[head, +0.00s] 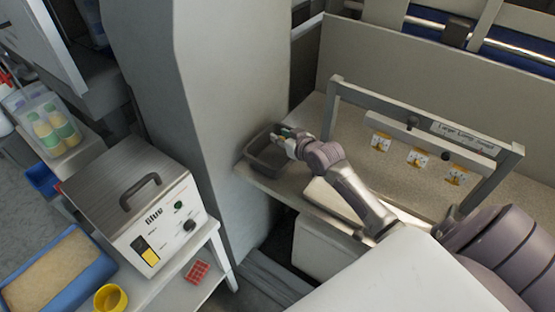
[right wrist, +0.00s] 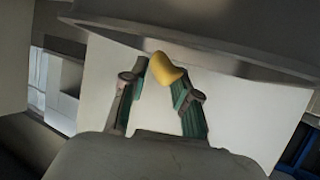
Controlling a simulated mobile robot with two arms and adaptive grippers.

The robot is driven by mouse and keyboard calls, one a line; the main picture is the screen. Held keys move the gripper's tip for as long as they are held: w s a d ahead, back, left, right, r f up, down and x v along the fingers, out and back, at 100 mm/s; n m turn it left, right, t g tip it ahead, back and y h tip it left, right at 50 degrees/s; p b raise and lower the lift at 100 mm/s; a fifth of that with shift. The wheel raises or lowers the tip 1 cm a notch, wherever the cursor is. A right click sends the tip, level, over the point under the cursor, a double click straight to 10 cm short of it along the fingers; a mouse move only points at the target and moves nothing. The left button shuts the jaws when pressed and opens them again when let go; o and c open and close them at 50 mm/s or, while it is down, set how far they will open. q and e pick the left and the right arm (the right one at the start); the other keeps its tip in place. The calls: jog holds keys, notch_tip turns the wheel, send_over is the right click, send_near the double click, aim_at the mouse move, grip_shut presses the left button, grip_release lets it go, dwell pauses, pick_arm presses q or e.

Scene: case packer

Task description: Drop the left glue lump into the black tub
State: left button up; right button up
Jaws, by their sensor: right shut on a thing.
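The black tub (head: 262,165) is a dark, open, shallow container at the left end of the grey ledge in the head view. My right gripper (head: 284,133) is at the tub's far right rim, its fingers over or beside the opening. In the right wrist view, my right gripper (right wrist: 160,82) is shut on a yellow glue lump (right wrist: 164,68) between its green-padded fingertips. A dark curved surface crosses the top of that view, probably the tub. The lump is too small to make out in the head view. My left gripper is not in view.
A grey frame (head: 335,100) with a sign and several yellow-and-white labels stands on the ledge, right of my arm. A tall grey column (head: 225,80) rises left of the tub. A glue machine (head: 140,205), blue tray (head: 85,240) and yellow cup (head: 110,298) are lower left.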

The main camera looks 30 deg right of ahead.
jog(key=shift+f, duration=0.4)
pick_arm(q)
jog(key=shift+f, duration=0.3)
pick_arm(e)
jog(key=shift+r, duration=0.1)
jog(key=o, duration=1)
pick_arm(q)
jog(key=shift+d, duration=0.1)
pick_arm(e)
jog(key=shift+s, duration=0.1)
jog(key=v, duration=1.2)
